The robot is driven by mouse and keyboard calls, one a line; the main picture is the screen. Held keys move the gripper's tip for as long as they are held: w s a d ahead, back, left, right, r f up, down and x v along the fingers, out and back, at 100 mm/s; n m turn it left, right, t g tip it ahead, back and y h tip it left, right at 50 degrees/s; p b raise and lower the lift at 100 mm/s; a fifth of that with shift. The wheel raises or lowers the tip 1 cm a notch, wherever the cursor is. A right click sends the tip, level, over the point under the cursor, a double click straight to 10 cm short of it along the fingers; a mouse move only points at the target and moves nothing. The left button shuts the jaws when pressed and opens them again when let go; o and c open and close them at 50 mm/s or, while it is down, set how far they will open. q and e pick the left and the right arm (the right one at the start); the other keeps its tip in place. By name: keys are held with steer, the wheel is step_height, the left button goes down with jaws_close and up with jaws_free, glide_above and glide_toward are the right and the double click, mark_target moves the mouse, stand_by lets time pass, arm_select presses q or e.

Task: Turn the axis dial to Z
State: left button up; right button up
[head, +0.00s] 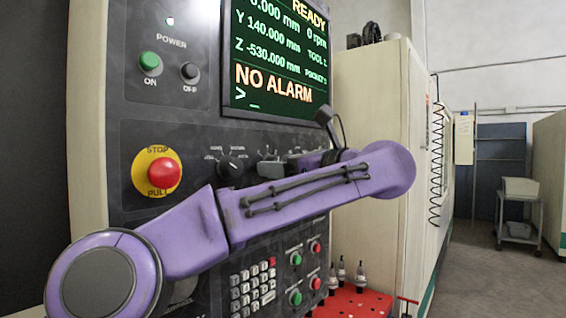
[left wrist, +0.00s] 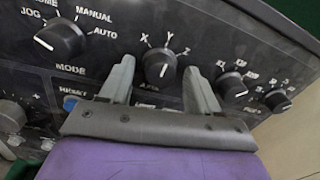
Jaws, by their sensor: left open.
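The axis dial (left wrist: 159,67) is a black knob on the dark control panel, with the letters X, Y and Z printed in an arc above it. My left gripper (left wrist: 157,72) is open, with one grey finger on each side of the dial. I cannot tell whether the fingers touch it. A pale mark shows on the knob, but I cannot tell for certain which letter it points to. In the head view my left gripper (head: 295,162) is at the panel below the screen, and it and my purple arm hide the axis dial there. My right gripper is not in view.
The mode dial (left wrist: 60,40) is left of the axis dial, and two more knobs (left wrist: 231,85) (left wrist: 279,97) are to its right. A blue reset button (left wrist: 70,103) is below left. A red stop button (head: 164,173) and a keypad (head: 253,287) are near my arm.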

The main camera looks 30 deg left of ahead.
arm_select(q)
steer(key=shift+d, duration=0.1)
steer(key=shift+c, duration=0.3)
steer(key=c, duration=1)
steer(key=shift+r+m+b, duration=0.1)
steer(key=shift+m+b, duration=0.25)
steer(key=shift+m, duration=3.85)
steer(key=shift+h, duration=0.3)
